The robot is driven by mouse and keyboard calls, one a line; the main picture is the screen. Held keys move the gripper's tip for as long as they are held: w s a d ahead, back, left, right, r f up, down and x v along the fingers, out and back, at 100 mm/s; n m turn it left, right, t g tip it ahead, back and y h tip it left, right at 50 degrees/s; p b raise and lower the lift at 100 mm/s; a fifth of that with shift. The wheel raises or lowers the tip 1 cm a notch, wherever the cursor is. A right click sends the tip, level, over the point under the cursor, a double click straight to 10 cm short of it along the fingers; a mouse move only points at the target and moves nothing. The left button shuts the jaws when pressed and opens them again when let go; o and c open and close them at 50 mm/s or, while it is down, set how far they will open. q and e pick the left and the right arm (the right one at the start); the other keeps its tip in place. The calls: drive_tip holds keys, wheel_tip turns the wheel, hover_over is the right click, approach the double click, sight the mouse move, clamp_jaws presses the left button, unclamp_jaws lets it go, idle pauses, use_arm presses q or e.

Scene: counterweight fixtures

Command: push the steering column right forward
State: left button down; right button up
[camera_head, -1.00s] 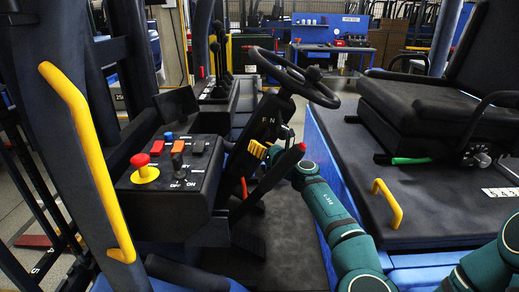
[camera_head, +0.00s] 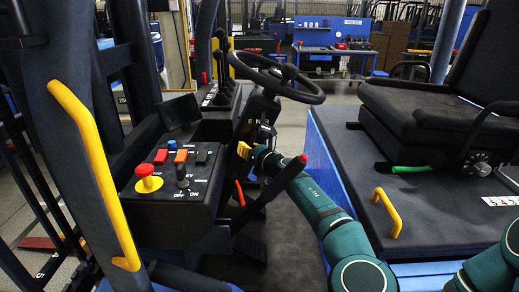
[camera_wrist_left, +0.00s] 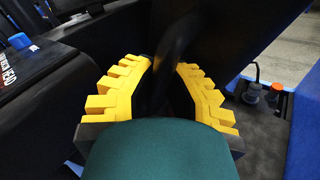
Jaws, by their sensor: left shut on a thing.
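The black steering column (camera_head: 258,112) stands in the middle of the head view, marked with letters and topped by a black steering wheel (camera_head: 276,76). It leans slightly toward the seat side. My left gripper (camera_head: 248,151) has yellow fingers at the column's lower part, below the wheel. In the left wrist view the yellow fingers (camera_wrist_left: 166,75) lie on either side of a dark upright part (camera_wrist_left: 172,60), shut on it. The contact itself is dark and hard to see. Part of my right arm shows at the lower right, but its gripper is out of view.
A control box (camera_head: 170,185) with a red-topped yellow button and switches stands left of the column. A red-tipped lever (camera_head: 275,190) rises close to my left arm. A yellow grab bar (camera_head: 95,170) is at left. The black seat (camera_head: 430,115) is at right.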

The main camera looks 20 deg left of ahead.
use_arm(q)
drive_tip(key=shift+s+a+r, duration=0.15)
drive_tip(key=shift+s+a, duration=0.1)
drive_tip(key=shift+a, duration=0.35)
drive_tip(key=shift+d, duration=0.1)
drive_tip(key=c, duration=1.2)
unclamp_jaws()
drive_tip(key=shift+d, duration=0.1)
drive_tip(key=shift+c, duration=0.2)
drive_tip(key=v, duration=1.2)
